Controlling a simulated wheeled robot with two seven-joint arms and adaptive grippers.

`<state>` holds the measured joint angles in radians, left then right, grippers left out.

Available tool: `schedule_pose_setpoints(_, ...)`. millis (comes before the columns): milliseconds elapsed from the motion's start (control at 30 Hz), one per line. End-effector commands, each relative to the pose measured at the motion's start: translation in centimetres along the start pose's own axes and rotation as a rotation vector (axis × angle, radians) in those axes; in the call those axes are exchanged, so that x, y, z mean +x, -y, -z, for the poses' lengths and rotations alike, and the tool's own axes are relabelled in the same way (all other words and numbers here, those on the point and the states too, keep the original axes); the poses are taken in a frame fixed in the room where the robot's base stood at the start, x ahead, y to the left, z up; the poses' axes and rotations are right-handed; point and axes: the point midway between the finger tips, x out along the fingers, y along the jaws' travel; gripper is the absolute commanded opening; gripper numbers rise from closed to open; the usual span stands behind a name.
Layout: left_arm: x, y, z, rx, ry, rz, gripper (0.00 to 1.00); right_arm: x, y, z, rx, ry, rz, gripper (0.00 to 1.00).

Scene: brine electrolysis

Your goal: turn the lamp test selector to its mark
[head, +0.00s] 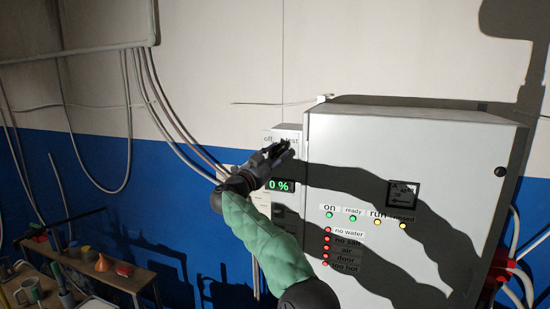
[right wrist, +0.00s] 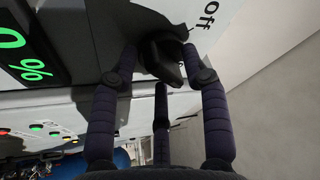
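The lamp test selector (right wrist: 166,60) is a dark knob with a raised grip on a light panel, beside the printed word "off" in the right wrist view. In the head view my right gripper (head: 280,152) covers the selector, between the labels "off" and "test". In the right wrist view the right gripper (right wrist: 160,58) has its fingers spread around the knob, one on either side and one below. I cannot tell whether they touch it. The direction of the selector's pointer is not clear. My left gripper is not in view.
A green "0 %" display (head: 281,186) sits just below the gripper. A large grey cabinet (head: 440,140) with lit lamps stands to the right, my arm's shadow across it. Hanging cables (head: 130,125) and a cluttered wooden bench (head: 120,278) are at left.

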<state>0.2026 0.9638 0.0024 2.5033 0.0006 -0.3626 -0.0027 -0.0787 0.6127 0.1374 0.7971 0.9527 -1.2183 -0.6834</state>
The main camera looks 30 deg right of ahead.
Motion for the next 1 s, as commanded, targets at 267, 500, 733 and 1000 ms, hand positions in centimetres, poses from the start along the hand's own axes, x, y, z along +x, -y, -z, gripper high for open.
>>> schedule_pose_setpoints(267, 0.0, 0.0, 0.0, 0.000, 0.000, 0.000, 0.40, -1.4, 0.1, 0.0, -0.002, 0.002, 0.002, 0.46)
schedule_pose_setpoints(500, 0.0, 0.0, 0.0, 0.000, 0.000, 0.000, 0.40, -6.0, 0.1, 0.0, -0.001, 0.003, 0.003, 0.46)
schedule_pose_setpoints(733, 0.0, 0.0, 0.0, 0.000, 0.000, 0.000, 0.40, -10.0, 0.1, 0.0, 0.000, 0.002, 0.002, 0.46)
schedule_pose_setpoints(1000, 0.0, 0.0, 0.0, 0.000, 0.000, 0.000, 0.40, -12.0, 0.0, -0.1, 0.000, 0.000, 0.000, 0.46)
